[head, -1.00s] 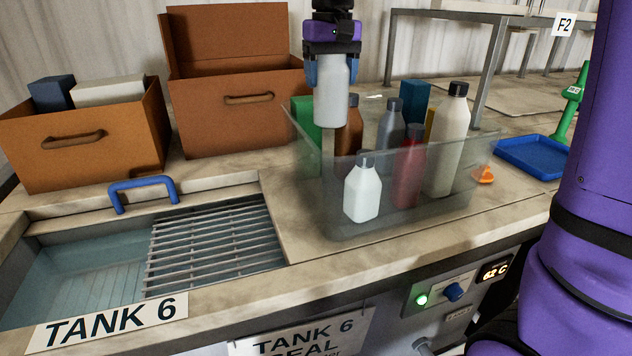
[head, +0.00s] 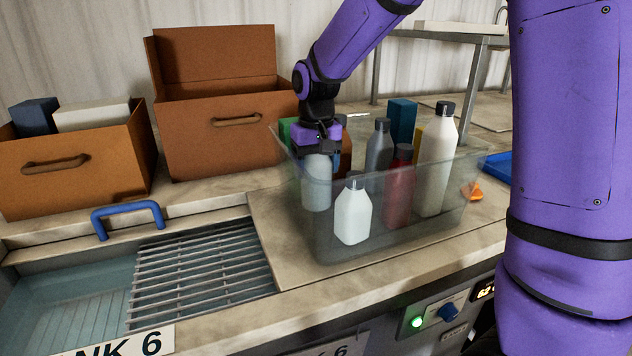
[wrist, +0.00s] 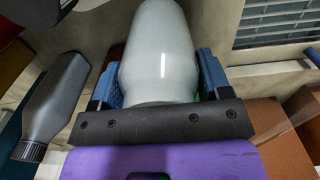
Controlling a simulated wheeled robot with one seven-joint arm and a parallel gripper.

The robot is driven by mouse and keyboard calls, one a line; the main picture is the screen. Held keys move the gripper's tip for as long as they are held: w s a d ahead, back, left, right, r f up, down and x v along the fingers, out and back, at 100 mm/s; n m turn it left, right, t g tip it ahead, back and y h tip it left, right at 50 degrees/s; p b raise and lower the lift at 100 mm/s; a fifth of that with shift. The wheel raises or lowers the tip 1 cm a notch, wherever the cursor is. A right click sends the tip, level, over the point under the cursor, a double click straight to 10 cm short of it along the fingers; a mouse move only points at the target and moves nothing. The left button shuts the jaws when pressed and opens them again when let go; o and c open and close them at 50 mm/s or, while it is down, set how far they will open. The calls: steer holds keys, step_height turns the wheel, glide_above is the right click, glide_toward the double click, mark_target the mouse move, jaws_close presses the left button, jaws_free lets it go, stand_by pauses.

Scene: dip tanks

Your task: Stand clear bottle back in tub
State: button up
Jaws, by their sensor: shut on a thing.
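The clear bottle (head: 317,185) looks pale and translucent. It hangs upright inside the left part of the see-through tub (head: 335,252), seen through the tub's wall. My gripper (head: 318,156) is shut on its upper end from above, its blue fingers on either side. In the wrist view the bottle (wrist: 158,50) sits between the two blue fingers (wrist: 158,82), its top hidden by the gripper. I cannot tell whether the bottle's base touches the tub floor.
In the tub stand a white bottle (head: 352,217), a red one (head: 398,192), a grey one (head: 379,152), a tall cream one (head: 436,165) and a blue box (head: 402,122). A tank with a rack (head: 205,270) lies left; brown boxes (head: 215,135) stand behind.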

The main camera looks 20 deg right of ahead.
steer(key=shift+f, duration=1.95)
steer(key=shift+f, duration=0.1)
steer(key=o, duration=0.9)
step_height(320, 180, up, 12)
steer(key=shift+s+d+r+t, duration=0.55)
steer(key=shift+s+d+t, duration=0.45)
steer(key=shift+s, duration=3.55)
steer(key=shift+s+d+r+t, duration=0.65)
steer(key=shift+s+d, duration=0.55)
steer(key=shift+s, duration=3.35)
steer(key=shift+s+d+r+t, duration=0.4)
steer(key=shift+s+d+t, duration=0.65)
steer(key=shift+s, duration=3.5)
